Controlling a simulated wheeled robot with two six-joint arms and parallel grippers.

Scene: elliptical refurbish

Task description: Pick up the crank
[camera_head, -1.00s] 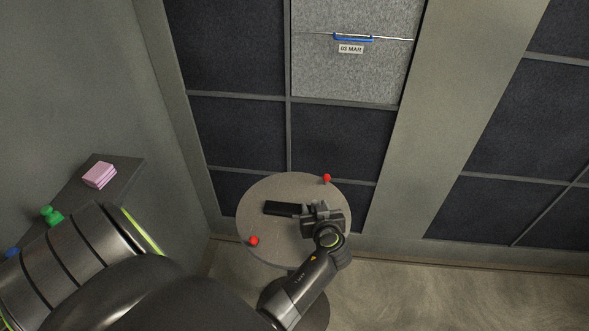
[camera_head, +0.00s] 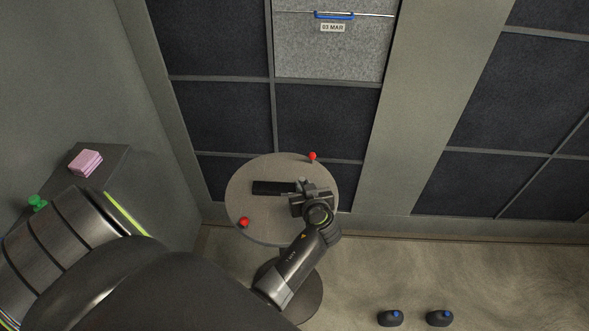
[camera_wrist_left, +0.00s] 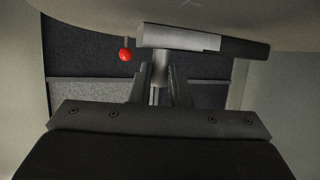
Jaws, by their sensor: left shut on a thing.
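The crank shows as a dark bar (camera_head: 273,188) on the round table in the head view, reaching left from my left gripper (camera_head: 308,192). In the left wrist view the crank (camera_wrist_left: 196,40) is a grey and black bar with a short grey stem. The fingers of my left gripper (camera_wrist_left: 160,88) are shut on the stem. The gripper hides part of the crank in the head view. I cannot tell whether the crank touches the tabletop. My right gripper is not in view.
The round table (camera_head: 270,230) has a red ball (camera_head: 244,222) at front left and another (camera_head: 313,156) at the back. Dark wall panels stand behind. A shelf at left holds a pink stack (camera_head: 85,162) and a green object (camera_head: 37,202). Two dark blue-topped objects (camera_head: 390,318) lie at lower right.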

